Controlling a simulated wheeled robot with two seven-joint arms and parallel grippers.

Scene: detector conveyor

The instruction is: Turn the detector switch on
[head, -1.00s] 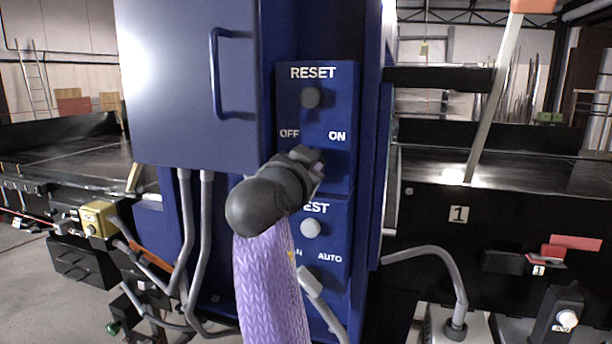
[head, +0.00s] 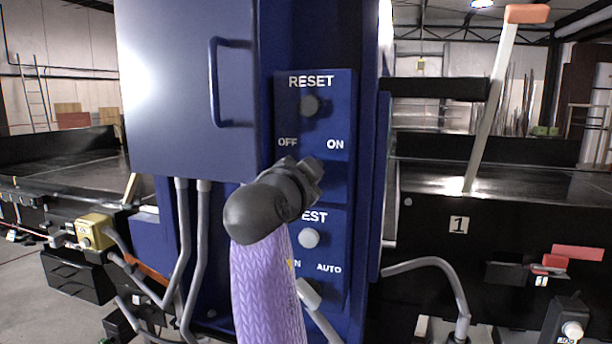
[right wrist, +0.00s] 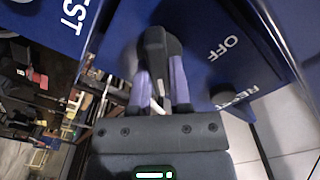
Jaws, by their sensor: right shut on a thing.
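The blue detector panel (head: 341,185) carries the words OFF at left and ON at right above its switch. In the head view the switch is hidden behind my right gripper (head: 312,178), which reaches it from the lower left. In the right wrist view the black switch knob (right wrist: 155,48) sits between the two purple fingers of my right gripper (right wrist: 160,85), which is shut on it. OFF shows to the right of the knob there; ON is not visible. I cannot tell which way the knob points. My left gripper is not in view.
A dark RESET button (head: 310,106) is above the switch and a pale TEST button (head: 310,238) below. A blue cabinet with a handle (head: 215,82) juts out at left. Grey conduits (head: 183,250) run below it. Black conveyors flank the panel.

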